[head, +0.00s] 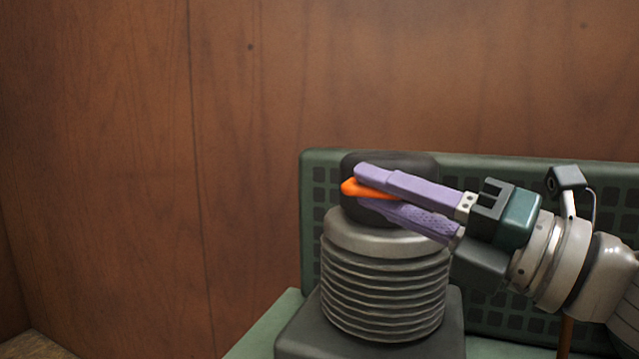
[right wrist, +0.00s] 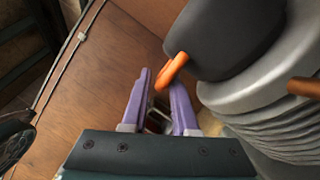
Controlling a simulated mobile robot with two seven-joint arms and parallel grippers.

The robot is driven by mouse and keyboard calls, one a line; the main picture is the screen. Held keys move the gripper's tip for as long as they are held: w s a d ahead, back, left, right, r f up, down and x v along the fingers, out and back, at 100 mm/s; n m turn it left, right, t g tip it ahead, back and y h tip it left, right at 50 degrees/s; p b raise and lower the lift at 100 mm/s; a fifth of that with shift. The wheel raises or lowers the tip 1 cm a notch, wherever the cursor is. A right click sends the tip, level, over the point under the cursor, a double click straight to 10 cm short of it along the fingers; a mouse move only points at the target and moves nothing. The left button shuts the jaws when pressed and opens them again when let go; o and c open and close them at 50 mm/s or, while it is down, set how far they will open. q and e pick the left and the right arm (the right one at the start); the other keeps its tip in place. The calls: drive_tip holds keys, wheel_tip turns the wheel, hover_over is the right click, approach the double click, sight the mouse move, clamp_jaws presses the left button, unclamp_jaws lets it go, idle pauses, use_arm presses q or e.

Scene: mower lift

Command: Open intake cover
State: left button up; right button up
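A dark grey rounded cover (head: 390,160) sits on top of a light grey ribbed cylinder (head: 383,290). An orange tab (head: 352,188) sticks out from the cover; it also shows in the right wrist view (right wrist: 173,70). My right gripper (head: 375,190), with purple fingers, reaches in from the right in front of the cover. In the right wrist view its fingers (right wrist: 160,85) are apart, and the tab's tip lies near the gap between the fingertips. I cannot tell whether they touch it. The fingers hide part of the cover. My left gripper is not in view.
The cylinder stands on a dark base (head: 300,335) on a green surface (head: 262,335). A green panel with square holes (head: 314,240) rises behind. A brown wooden wall (head: 120,150) backs the scene.

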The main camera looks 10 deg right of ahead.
drive_tip(key=shift+c, duration=0.2)
clamp_jaws()
idle(1.3)
